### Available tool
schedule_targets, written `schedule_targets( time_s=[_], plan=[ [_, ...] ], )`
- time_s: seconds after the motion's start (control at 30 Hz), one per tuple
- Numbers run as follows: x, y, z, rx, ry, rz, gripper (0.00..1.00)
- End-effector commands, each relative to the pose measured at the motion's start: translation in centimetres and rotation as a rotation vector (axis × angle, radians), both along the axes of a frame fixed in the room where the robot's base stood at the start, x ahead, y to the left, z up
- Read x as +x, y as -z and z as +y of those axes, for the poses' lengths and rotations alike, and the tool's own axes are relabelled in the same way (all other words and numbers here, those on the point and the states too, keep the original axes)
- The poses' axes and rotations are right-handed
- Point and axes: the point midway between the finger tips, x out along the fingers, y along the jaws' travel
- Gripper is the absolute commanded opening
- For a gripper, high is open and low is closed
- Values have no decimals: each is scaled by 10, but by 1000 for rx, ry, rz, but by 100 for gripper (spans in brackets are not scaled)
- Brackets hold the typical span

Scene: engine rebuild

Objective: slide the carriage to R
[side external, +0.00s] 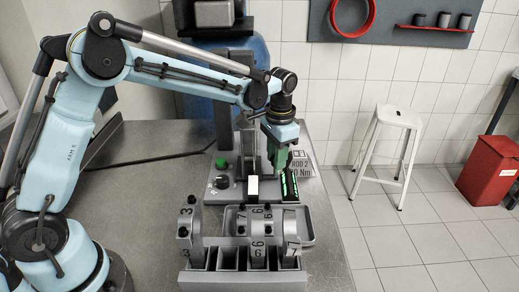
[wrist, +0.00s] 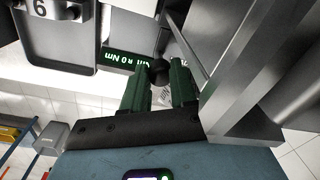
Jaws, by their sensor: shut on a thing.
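My gripper (side external: 277,170) has green fingers and points down at the right of the grey press-like machine (side external: 223,190), behind the crankshaft. In the wrist view my gripper (wrist: 160,76) is closed around a dark round knob (wrist: 158,68) between its fingertips. The knob is hidden by the fingers in the side view. I cannot tell which part is the carriage or whether the knob belongs to it. No R mark is legible. A green-lit display (side external: 290,186) stands just right of the fingers; it also shows in the wrist view (wrist: 124,58).
A sign reading "ROD 2" (side external: 302,165) is behind the display. The left of the metal bench (side external: 150,200) is clear.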

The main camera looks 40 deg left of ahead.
Motion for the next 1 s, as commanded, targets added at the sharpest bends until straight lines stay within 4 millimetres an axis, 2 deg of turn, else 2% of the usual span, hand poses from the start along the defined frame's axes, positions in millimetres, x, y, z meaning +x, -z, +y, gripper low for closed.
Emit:
schedule_targets(
  time_s=[0.6, 1.0],
  plan=[
    [52, -1, 49, -2, 1, 0, 0],
    [62, -1, 60, -3, 4, -2, 0]
  ],
)
